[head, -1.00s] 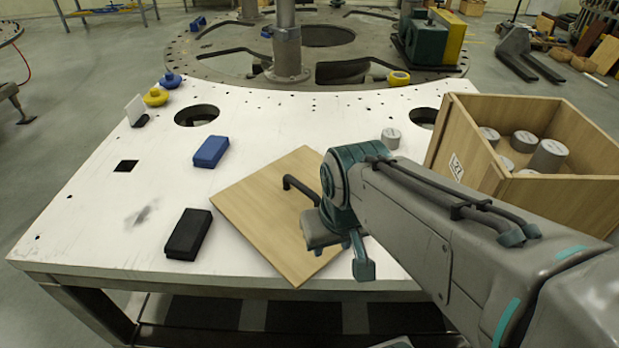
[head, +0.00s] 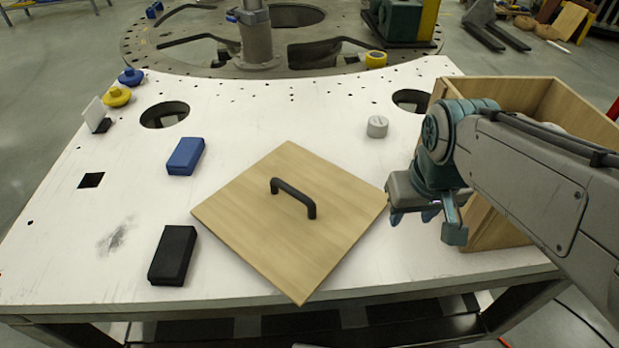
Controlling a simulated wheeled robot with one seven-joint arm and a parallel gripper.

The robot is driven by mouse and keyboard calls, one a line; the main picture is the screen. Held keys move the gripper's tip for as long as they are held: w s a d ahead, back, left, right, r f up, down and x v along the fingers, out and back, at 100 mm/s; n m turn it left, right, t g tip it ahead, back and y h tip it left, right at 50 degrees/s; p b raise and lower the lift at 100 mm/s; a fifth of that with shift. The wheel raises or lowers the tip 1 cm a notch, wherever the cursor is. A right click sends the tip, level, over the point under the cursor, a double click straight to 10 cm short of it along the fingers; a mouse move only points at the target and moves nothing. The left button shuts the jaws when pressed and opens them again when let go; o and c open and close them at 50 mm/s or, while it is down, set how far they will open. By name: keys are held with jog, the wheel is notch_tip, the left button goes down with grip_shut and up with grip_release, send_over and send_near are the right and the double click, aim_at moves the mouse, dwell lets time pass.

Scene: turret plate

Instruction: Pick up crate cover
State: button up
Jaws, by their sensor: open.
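The crate cover (head: 255,220) is a square light-wood board lying flat on the white table, turned like a diamond. A black bar handle (head: 293,198) stands up from its middle. My gripper (head: 436,225) is open and empty. In the picture it is to the right of the cover's right corner, apart from the handle, in front of the wooden crate (head: 490,226). The crate stands open at the table's right side, partly hidden by my arm.
A blue block (head: 185,156) and a black block (head: 173,256) lie left of the cover. A grey cylinder (head: 377,126) stands behind it to the right. Blue (head: 130,77) and yellow (head: 116,96) knobs sit at the far left. The white table (head: 75,225) is clear at front left.

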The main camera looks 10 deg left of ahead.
jog(key=w+a+r+n, duration=0.3)
jog(key=w+a+n, duration=0.25)
jog(key=a, duration=0.55)
jog(key=n+h, duration=0.1)
jog(key=n, duration=0.3)
send_near(290, 188)
jog(key=shift+m+g, duration=0.25)
jog(key=shift+g, duration=0.15)
jog(key=f, duration=0.4)
jog(key=w+f, duration=0.1)
jog(key=shift+d+f, duration=0.3)
jog(key=shift+f, duration=0.1)
jog(key=f, duration=0.2)
jog(key=w+f+p, duration=0.1)
jog(key=f, duration=0.2)
jog(key=shift+w+d, duration=0.1)
jog(key=shift+d, duration=0.1)
jog(key=shift+c, duration=0.3)
jog(key=shift+r, duration=0.15)
grip_shut()
